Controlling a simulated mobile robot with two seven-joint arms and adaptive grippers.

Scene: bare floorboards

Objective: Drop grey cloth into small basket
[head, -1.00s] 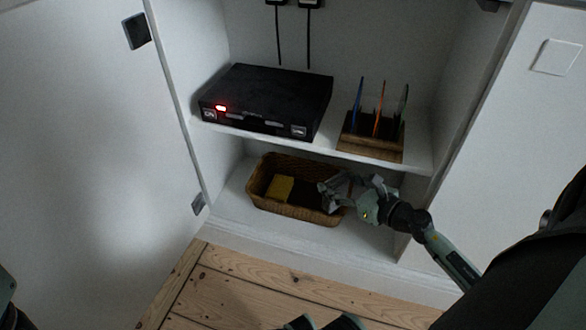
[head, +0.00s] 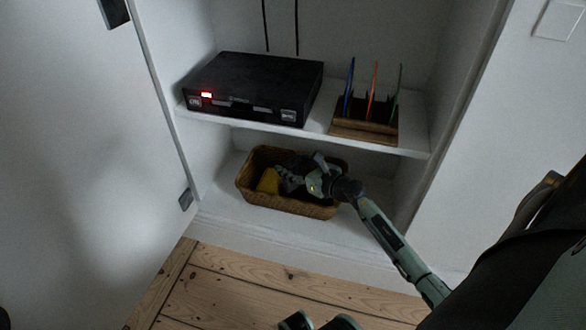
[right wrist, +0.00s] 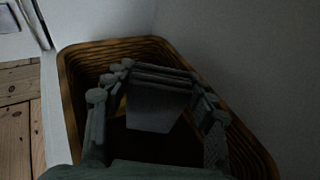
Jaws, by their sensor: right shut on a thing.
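The small wicker basket (head: 285,205) stands on the lower shelf of a white cabinet. My right gripper (head: 296,177) reaches into the basket from the right and is shut on the grey cloth (right wrist: 152,108). In the right wrist view the cloth hangs between the fingers of the gripper (right wrist: 155,88), inside the basket rim (right wrist: 69,95). In the head view the cloth is dark and hard to tell from the fingers. I cannot tell whether it touches the basket floor.
A yellow sponge-like block (head: 268,181) lies in the basket's left part. Above, a black box with a red light (head: 255,88) and a wooden rack (head: 365,130) with upright coloured pieces stand on the upper shelf, close over the basket. The floorboards (head: 260,283) in front are clear.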

